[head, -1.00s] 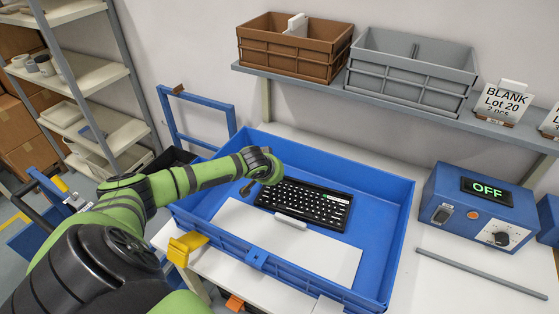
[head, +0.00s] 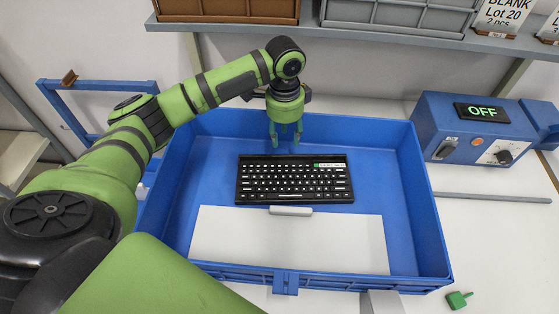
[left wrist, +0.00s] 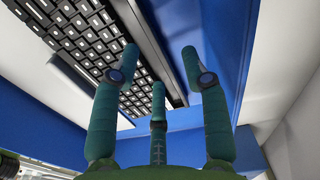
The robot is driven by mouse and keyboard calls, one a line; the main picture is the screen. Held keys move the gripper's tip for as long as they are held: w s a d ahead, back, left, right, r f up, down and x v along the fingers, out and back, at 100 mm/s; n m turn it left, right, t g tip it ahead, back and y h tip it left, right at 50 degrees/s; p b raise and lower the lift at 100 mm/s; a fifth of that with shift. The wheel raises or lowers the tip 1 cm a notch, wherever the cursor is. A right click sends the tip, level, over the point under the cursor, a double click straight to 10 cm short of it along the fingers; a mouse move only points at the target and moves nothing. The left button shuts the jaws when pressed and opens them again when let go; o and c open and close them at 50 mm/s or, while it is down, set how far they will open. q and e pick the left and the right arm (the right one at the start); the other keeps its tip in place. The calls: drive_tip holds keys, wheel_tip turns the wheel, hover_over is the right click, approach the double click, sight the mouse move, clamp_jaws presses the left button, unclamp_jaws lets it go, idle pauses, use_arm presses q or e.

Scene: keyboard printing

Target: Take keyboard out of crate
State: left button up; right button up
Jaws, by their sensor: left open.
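A black keyboard (head: 294,179) with white key legends and a green patch near its top right lies in the blue crate (head: 180,195). My left gripper (head: 286,140) is open and points down just behind the keyboard's back edge, inside the crate's back wall. In the left wrist view, the spread fingers of the gripper (left wrist: 150,85) show with the keyboard (left wrist: 75,45) at the upper left; nothing is between them. I cannot tell whether a finger touches it. My right gripper is not in view.
A white panel (head: 290,240) with a light handle (head: 291,211) lies in the crate's front part. A blue control box (head: 470,130) reading OFF stands at the right, with a grey rod (head: 490,198) before it. A shelf (head: 300,32) with bins runs above the back.

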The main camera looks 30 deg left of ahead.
sight(289, 156)
use_arm(q)
drive_tip(key=shift+s+d+f+m+p, duration=0.25)
drive_tip(key=shift+d+f+m+p, duration=0.15)
drive_tip(key=shift+d+f+p, duration=0.45)
wheel_tip(289, 156, down, 5)
drive_tip(key=shift+r+p, duration=0.2)
drive_tip(key=shift+p, duration=0.25)
drive_tip(key=shift+f, duration=0.15)
drive_tip(key=c, duration=0.7)
clamp_jaws()
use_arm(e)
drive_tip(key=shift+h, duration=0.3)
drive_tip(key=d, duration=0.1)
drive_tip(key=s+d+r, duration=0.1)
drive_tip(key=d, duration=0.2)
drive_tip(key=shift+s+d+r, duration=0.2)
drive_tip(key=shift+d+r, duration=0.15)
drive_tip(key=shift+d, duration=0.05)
